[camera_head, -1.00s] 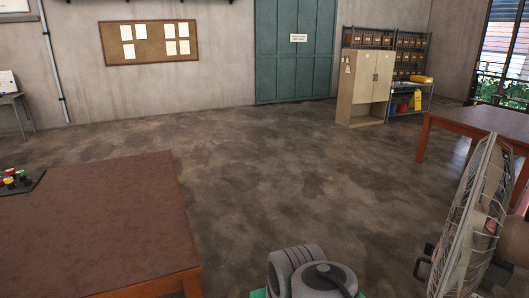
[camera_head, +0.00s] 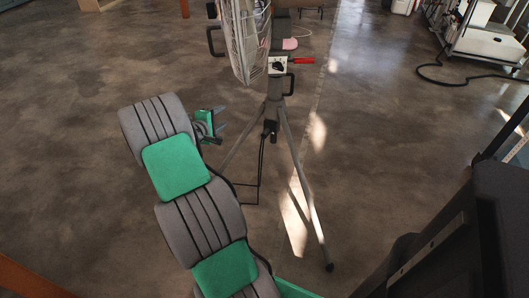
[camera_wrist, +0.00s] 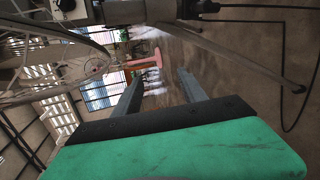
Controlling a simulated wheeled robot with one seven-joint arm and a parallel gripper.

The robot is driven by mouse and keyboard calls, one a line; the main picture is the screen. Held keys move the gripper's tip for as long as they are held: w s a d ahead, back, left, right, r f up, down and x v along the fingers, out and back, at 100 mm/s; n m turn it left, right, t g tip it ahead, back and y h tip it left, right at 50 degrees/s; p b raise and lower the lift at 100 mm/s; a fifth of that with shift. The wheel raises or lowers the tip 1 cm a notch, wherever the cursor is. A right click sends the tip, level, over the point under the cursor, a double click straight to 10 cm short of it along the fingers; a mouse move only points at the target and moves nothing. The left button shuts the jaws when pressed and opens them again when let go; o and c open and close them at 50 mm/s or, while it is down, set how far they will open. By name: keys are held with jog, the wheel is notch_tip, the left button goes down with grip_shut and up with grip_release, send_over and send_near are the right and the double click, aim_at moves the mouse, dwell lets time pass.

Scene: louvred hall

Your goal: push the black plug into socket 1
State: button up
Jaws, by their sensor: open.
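My gripper (camera_head: 222,119) is open and empty, held out in front of the fan's tripod stand (camera_head: 287,150). Its two grey fingers also show apart in the wrist view (camera_wrist: 160,76), with nothing between them. A small black piece (camera_head: 270,127) sits on the stand to the right of my gripper, with a black cable (camera_head: 261,165) hanging below it. I cannot tell whether this piece is the plug. A similar black piece (camera_wrist: 207,6) with a cable shows at the top of the wrist view. I cannot make out socket 1 in either view.
The caged fan (camera_head: 246,40) stands above the tripod, with a control box (camera_head: 279,67) at its side. The tripod legs spread over the floor. A white wheeled unit (camera_head: 487,40) with a black hose is at the upper right. Open floor lies left of the stand.

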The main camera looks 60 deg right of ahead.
aim_at(264, 136)
jog(key=s+d+f+n+g+h+b, duration=0.1)
jog(key=s+d+f+n+h+b, duration=0.25)
jog(key=f, duration=0.65)
jog(key=s+d+f+n+b, duration=0.35)
jog(key=s+f, duration=0.25)
jog(key=f, duration=0.3)
jog(key=d+b, duration=0.1)
jog(key=d, duration=0.2)
jog(key=d+b, duration=0.1)
jog(key=d, duration=0.2)
jog(key=d+b, duration=0.2)
jog(key=d, duration=0.2)
jog(key=shift+s+f, duration=0.2)
jog(key=shift+f, duration=0.05)
jog(key=shift+d+r, duration=0.15)
jog(key=shift+d, duration=0.25)
jog(key=shift+c, duration=0.4)
grip_shut()
